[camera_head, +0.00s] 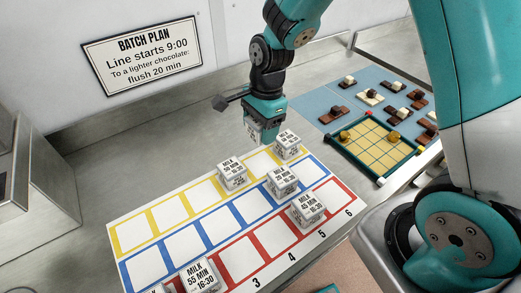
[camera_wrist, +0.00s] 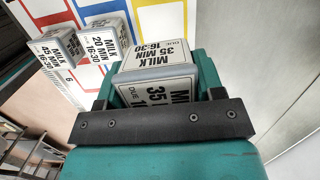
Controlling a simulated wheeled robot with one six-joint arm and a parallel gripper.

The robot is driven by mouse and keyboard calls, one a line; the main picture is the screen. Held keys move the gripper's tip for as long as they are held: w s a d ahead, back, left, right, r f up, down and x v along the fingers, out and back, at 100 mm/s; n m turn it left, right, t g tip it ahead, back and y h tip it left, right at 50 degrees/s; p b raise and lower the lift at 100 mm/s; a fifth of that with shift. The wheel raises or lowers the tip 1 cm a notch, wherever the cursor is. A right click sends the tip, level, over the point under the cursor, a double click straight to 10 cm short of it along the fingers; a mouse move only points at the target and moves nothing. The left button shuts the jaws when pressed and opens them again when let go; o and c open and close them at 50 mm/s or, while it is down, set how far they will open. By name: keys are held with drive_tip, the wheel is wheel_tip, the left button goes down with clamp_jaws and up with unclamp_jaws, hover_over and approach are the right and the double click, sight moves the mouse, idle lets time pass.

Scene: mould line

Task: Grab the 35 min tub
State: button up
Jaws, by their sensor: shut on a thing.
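The 35 min tub (camera_wrist: 158,58) is a white box-shaped tub with a grey rim, its label reading "MILK 35 MIN 16:30" in the wrist view. My gripper (camera_head: 264,130) is shut on it, with a teal jaw on each side. In the head view the tub (camera_head: 254,131) shows under the jaws, above the back edge of the coloured grid board (camera_head: 130,228). I cannot tell how far it is above the surface. Its underside is hidden.
Close to my gripper stand a tub at the back right (camera_head: 288,142) and another in the yellow row (camera_head: 232,174). The 20 min tub (camera_head: 282,181), 45 min tub (camera_head: 308,208) and 55 min tub (camera_head: 201,275) stand nearer. A green-framed tray (camera_head: 383,178) lies right. Several left cells are empty.

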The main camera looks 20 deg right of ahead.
wheel_tip(320, 180, up, 9)
drive_tip(key=shift+f, duration=0.2)
wheel_tip(320, 180, up, 7)
drive_tip(key=p, duration=0.6)
drive_tip(key=shift+r+p, duration=0.2)
drive_tip(key=shift+p, duration=0.1)
